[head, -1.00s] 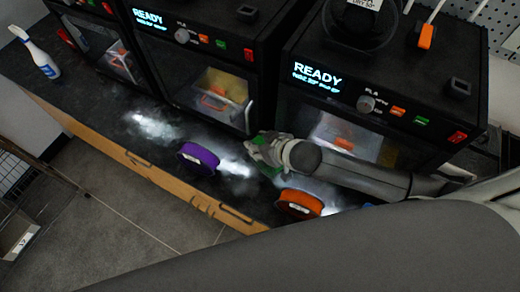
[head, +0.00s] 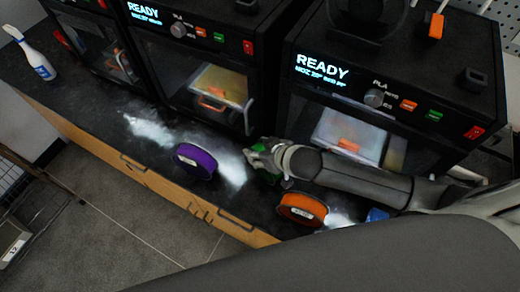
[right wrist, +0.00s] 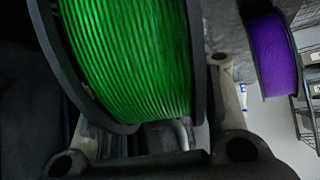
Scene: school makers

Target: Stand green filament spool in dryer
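The green filament spool (right wrist: 135,55) fills the upper left and middle of the right wrist view, very close, with dark flanges on both sides. The dryer (head: 345,135) at the right has a READY display and a clear front window. My left gripper is not in view.
A purple spool (head: 195,161) stands left of the right gripper and also shows in the wrist view (right wrist: 270,52). An orange spool (head: 302,210) stands below my right arm. Two more dryers (head: 205,85) (head: 95,50) and a spray bottle (head: 38,58) are further left.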

